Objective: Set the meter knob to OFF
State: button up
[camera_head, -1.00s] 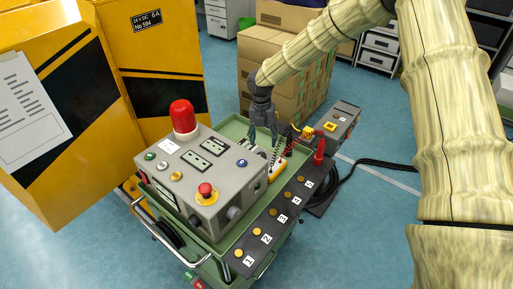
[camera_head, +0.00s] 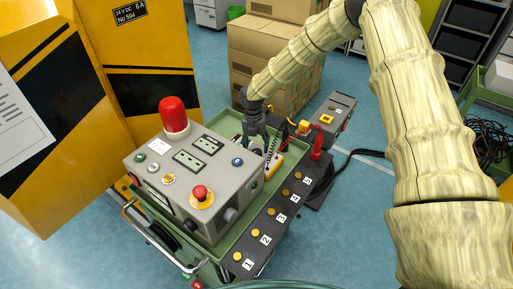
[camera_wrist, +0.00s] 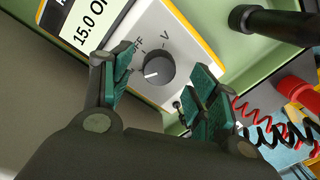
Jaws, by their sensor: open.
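In the head view, my gripper (camera_head: 256,142) points down at the meter (camera_head: 274,166), which is partly hidden, in the green tray.
A grey control box (camera_head: 190,175) with a red lamp and red button stands left of the meter. A black strip (camera_head: 262,225) with numbered yellow buttons runs in front. Red and black coiled leads (camera_wrist: 262,122) lie to the right in the wrist view. Cardboard boxes (camera_head: 275,60) stand behind.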

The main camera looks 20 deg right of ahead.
jog(key=shift+s+f, duration=0.15)
jog(key=shift+f, duration=0.65)
jog(key=shift+d+f+p, duration=0.1)
jog(key=shift+f+p, duration=0.2)
jog(key=shift+f, duration=0.35)
jog(key=c, duration=1)
